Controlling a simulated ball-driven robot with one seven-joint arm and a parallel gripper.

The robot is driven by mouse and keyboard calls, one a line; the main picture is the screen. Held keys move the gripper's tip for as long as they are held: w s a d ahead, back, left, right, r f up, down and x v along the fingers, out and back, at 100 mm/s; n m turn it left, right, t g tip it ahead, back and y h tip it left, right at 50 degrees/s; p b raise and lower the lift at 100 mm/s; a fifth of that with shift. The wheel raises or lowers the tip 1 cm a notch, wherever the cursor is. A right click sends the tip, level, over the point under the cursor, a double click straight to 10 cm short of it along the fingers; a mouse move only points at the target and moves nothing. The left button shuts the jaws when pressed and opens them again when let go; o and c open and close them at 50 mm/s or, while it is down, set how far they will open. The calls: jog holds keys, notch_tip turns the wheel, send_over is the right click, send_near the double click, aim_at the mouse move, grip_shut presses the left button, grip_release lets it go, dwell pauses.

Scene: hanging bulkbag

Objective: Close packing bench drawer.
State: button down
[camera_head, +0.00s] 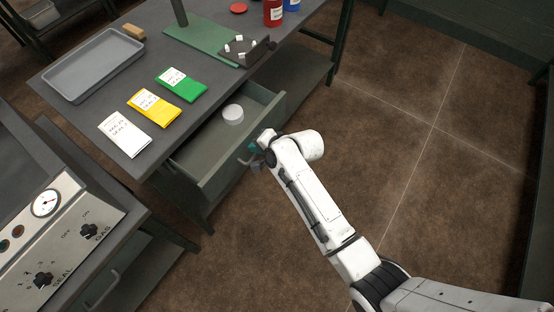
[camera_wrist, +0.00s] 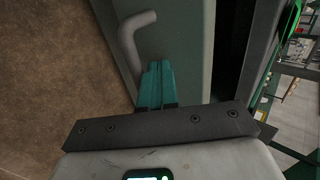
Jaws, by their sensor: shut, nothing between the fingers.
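The packing bench (camera_head: 69,114) has a dark top and a grey-green drawer (camera_head: 216,172) that is pulled out towards me. A white round item (camera_head: 233,114) lies inside the open drawer. My gripper (camera_head: 254,148) is at the drawer's front, beside its handle. In the wrist view my gripper's teal fingers (camera_wrist: 156,84) are together, with nothing between them. The bent grey drawer handle (camera_wrist: 130,42) is just left of the fingers, on the drawer front (camera_wrist: 182,40). I cannot tell whether the fingertips touch the front.
On the bench are a grey tray (camera_head: 93,65), white (camera_head: 125,133), yellow (camera_head: 154,109) and green (camera_head: 181,85) packets, and a red bottle (camera_head: 273,12). A control panel (camera_head: 56,240) stands at lower left. The brown floor (camera_head: 400,140) at right is clear.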

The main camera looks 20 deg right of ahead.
jog(key=w+a+b, duration=0.2)
jog(key=w, duration=0.1)
jog(key=w+a+b, duration=0.2)
jog(key=w, duration=0.2)
jog(key=w+a+b, duration=0.2)
jog(key=w, duration=0.2)
jog(key=shift+w+a+f, duration=0.2)
jog(key=shift+a, duration=0.15)
jog(key=shift+w+a+r+b, duration=0.1)
jog(key=shift+w+a+b, duration=0.25)
jog(key=shift+w, duration=0.25)
jog(key=shift+w+r, duration=0.15)
jog(key=shift+r, duration=0.1)
jog(key=shift+a+r, duration=0.1)
jog(key=shift+r, duration=0.05)
